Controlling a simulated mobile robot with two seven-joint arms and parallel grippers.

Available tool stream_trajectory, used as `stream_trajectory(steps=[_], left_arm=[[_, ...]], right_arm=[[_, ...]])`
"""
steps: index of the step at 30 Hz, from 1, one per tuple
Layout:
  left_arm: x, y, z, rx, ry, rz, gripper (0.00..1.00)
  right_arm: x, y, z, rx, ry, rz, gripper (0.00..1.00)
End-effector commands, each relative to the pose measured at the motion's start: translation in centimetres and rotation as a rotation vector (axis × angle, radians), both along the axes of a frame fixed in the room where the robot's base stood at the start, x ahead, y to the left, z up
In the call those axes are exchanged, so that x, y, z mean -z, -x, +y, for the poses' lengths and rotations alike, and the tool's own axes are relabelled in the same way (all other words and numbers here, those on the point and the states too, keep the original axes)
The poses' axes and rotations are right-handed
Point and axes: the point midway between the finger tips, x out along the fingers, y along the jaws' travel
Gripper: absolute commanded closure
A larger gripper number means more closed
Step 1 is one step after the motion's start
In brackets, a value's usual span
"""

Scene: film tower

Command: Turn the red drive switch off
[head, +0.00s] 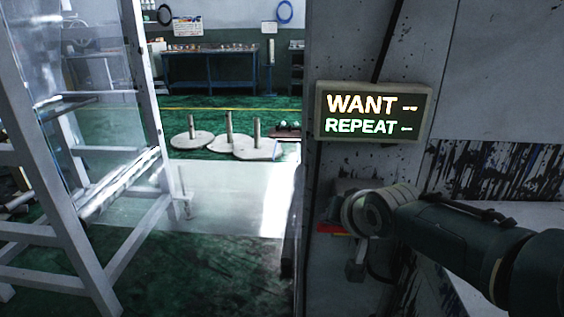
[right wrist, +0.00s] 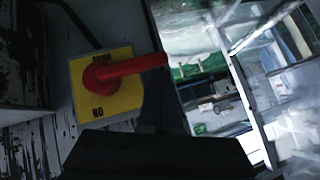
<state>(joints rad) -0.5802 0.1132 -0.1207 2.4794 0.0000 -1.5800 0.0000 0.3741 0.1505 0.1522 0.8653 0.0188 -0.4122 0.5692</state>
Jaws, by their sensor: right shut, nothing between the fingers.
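The red switch handle (right wrist: 125,68) sits on a yellow plate (right wrist: 88,100) in the right wrist view. It points to the right of that picture, slightly upward. The letters below its hub read "NO" there; those above are too blurred to read. My right gripper (right wrist: 160,92) is shut, with its dark fingers beside the handle's free end; I cannot tell whether they touch. My left gripper is not in view.
A lit sign (head: 374,112) reading "WANT" and "REPEAT" hangs on the wall above my right wrist. A pale metal frame with clear panels (head: 150,110) stands at the left. Round bases with posts (head: 254,148) stand on the floor beyond. A workbench (head: 210,55) stands at the back.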

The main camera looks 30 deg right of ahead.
Motion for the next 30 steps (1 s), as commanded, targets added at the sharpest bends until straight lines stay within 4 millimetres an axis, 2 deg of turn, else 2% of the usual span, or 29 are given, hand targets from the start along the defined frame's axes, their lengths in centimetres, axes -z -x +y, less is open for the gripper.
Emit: stream_trajectory(steps=[5, 8, 11, 16, 23, 30], left_arm=[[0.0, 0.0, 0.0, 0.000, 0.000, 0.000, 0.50], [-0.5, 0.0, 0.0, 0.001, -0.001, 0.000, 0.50], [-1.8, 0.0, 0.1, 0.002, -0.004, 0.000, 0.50], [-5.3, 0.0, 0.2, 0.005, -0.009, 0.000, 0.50], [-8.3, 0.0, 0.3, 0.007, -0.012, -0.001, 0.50], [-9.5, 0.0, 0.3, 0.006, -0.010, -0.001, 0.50]], right_arm=[[0.3, 0.2, 0.2, 0.000, -0.004, 0.006, 1.00], [-0.2, 0.1, 0.1, -0.001, -0.004, 0.007, 1.00], [-1.6, 0.1, 0.0, -0.001, -0.003, 0.005, 1.00], [-5.5, -0.2, -0.3, -0.002, 0.000, 0.002, 1.00], [-8.4, 3.0, 1.9, -0.002, -0.001, 0.001, 1.00], [-10.4, 5.0, 3.3, -0.002, -0.001, 0.001, 1.00]])
